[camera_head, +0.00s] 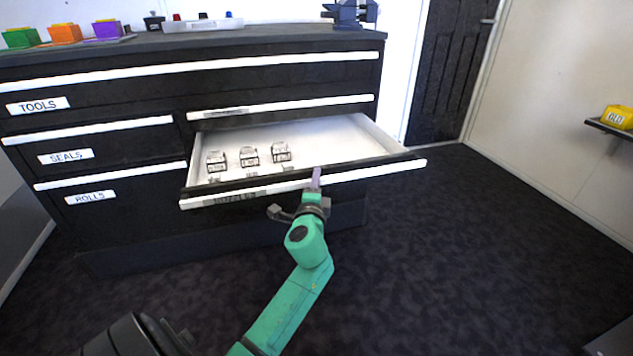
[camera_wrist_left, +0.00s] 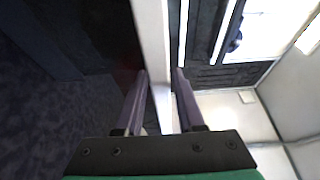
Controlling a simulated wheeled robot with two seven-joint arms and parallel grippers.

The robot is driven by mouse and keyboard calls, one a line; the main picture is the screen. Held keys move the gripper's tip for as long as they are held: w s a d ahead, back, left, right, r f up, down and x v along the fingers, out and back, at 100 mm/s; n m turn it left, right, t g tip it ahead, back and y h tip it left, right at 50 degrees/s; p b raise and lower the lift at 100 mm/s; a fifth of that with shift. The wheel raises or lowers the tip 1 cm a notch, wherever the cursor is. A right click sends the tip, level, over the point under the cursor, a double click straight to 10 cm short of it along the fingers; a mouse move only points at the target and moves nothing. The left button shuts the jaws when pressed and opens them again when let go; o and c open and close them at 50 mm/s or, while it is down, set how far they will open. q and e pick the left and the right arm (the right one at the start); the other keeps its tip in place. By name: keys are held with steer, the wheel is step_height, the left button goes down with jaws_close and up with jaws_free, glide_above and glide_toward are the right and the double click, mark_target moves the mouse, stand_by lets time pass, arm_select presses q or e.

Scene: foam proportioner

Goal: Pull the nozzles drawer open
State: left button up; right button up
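The lower right drawer (camera_head: 340,142) is pulled out of the dark cabinet, and its white inside shows in the head view. Its front carries a long white handle strip (camera_head: 376,173) and a label (camera_head: 240,198) that is too shaded to read clearly. Three small clear boxes (camera_head: 249,156) sit in the drawer. My left gripper (camera_head: 315,180), on the green arm, is at the middle of the drawer front. My right gripper is out of view.
The cabinet's TOOLS (camera_head: 38,105), SEALS (camera_head: 66,156) and ROLLS (camera_head: 90,197) drawers are shut. Coloured bins (camera_head: 65,34), a white tray (camera_head: 203,25) and a blue vise (camera_head: 350,13) stand on top. Dark carpet (camera_head: 470,260) is clear at the right.

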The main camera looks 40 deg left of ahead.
arm_select(q)
steer(key=shift+o, duration=0.6)
steer(key=v, duration=1.4)
steer(key=shift+s, duration=0.25)
steer(key=shift+f, duration=0.1)
